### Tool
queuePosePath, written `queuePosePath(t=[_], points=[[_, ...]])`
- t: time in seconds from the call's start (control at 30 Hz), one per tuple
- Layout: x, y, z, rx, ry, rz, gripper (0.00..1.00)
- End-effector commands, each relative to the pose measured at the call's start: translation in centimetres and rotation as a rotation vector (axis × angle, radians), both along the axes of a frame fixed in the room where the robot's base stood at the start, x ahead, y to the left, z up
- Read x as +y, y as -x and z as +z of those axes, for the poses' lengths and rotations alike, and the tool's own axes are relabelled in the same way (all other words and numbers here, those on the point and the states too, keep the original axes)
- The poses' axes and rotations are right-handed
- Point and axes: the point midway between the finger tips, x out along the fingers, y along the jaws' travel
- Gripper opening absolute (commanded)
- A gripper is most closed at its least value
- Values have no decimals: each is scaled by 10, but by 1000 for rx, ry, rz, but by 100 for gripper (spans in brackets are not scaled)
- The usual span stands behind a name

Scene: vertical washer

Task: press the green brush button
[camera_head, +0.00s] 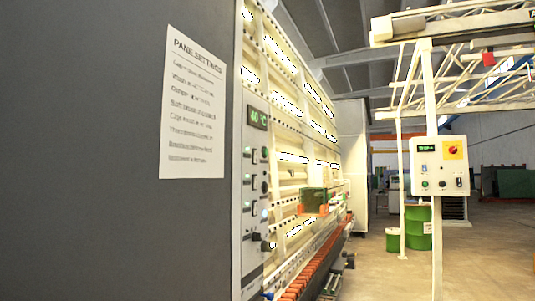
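A narrow grey control panel (249,262) is mounted upright on the washer's near edge, seen at a steep angle. It has a green-lit display (257,118) reading about 40 °C, with several small switches and knobs below it. Their labels are too small to read, and I cannot tell which one is the green brush button. A second, white control box (438,170) stands on a post to the right. It has a small green button (424,184) at its lower left and a red knob on a yellow plate. My gripper is not in view.
A dark grey wall with a white "PANE SETTINGS" sheet (195,105) fills the left. The washer's conveyor with orange rollers (310,262) runs away behind the panel. Green drums (418,228) stand farther back.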

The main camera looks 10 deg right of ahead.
Motion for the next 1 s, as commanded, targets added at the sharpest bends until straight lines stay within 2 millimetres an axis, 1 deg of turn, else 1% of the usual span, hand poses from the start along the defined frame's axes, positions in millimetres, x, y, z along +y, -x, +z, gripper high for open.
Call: queuePosePath(t=[0.03, 0.07, 0.1, 0.17, 0.2, 0.27, 0.3, 0.33, 1.0], points=[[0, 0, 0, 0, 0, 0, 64], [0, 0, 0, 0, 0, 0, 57], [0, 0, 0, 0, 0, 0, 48], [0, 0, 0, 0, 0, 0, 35], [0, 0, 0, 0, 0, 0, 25], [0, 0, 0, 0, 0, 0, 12], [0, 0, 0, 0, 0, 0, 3], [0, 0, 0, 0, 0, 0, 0], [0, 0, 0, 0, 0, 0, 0]])
